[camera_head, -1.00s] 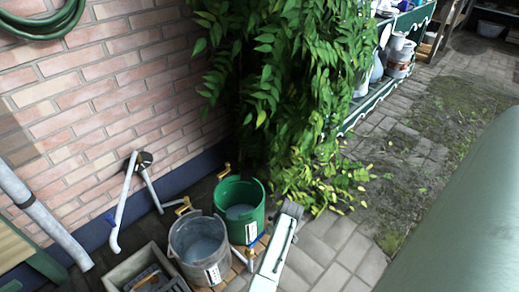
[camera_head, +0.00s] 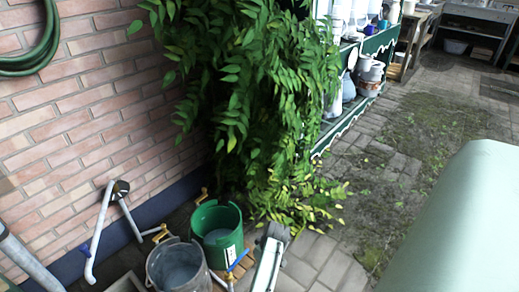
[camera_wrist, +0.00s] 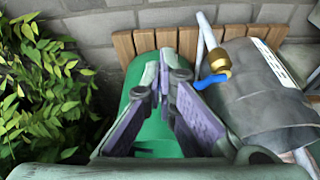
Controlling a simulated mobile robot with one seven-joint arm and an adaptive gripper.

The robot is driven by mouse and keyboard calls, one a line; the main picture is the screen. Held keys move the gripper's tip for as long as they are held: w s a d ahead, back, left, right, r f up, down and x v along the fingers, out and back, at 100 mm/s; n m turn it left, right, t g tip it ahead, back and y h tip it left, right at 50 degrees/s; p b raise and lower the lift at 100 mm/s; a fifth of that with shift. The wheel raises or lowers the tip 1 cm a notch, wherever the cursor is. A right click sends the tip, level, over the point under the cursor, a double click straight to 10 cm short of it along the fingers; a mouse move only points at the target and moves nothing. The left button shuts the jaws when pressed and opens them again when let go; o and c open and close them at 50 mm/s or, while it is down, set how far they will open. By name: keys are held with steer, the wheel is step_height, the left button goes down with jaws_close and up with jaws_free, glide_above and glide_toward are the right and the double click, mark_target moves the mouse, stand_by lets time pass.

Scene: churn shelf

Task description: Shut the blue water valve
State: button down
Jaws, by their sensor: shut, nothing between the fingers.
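The blue valve lever (camera_wrist: 212,80) sits on a brass valve body (camera_wrist: 220,60) on a grey pipe, between the green bucket and the grey bucket in the wrist view. In the head view the blue lever (camera_head: 238,258) shows small between the same buckets. My gripper (camera_wrist: 165,68) is shut and empty, over the green bucket and left of the lever, apart from it in the picture. In the head view my gripper (camera_head: 274,236) is at the lower middle, right of the green bucket; its fingertips are hard to make out.
The green bucket (camera_head: 222,250) and grey bucket (camera_head: 172,270) stand close by the valve. Brass taps (camera_head: 160,234) are behind them. A leafy plant (camera_head: 250,90) hangs behind. A white pipe (camera_head: 101,230) is at left. Paving at right (camera_head: 320,262) is clear.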

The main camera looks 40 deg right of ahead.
steer(key=v, duration=0.6)
steer(key=shift+w+r, duration=0.15)
stand_by(0.3)
